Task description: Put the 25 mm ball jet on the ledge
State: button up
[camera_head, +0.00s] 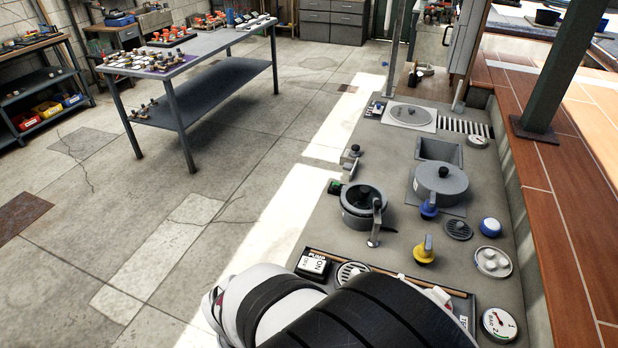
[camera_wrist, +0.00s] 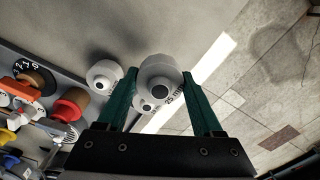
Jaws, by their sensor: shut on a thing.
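The 25 mm ball jet (camera_wrist: 160,71) is a pale grey round fitting with a dark hole and "25 mm" printed on its side. My gripper (camera_wrist: 158,76) is shut on it, with one green finger on each side. A second pale grey jet (camera_wrist: 103,77) is just left of the left finger; its size mark is not readable. In the head view my arm covers the bottom middle, and my gripper and the held jet are hidden. A brown tiled ledge (camera_head: 560,175) runs along the right side there; I cannot tell whether it is the task's ledge.
In the wrist view, a red knob (camera_wrist: 70,106) and an orange handle (camera_wrist: 22,90) are at left. In the head view, a grey pot (camera_head: 440,184), a yellow valve (camera_head: 424,253) and a pressure gauge (camera_head: 498,324) crowd the grey deck. A green post (camera_head: 553,70) stands on the tiles.

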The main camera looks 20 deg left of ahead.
jog(key=shift+s+a+f, duration=0.7)
jog(key=shift+a+f, duration=0.2)
jog(key=shift+a, duration=0.15)
jog(key=shift+a+f, duration=0.1)
jog(key=shift+f, duration=1.85)
jog(key=o, duration=1.3)
jog(key=shift+f, duration=0.1)
jog(key=shift+o, duration=0.2)
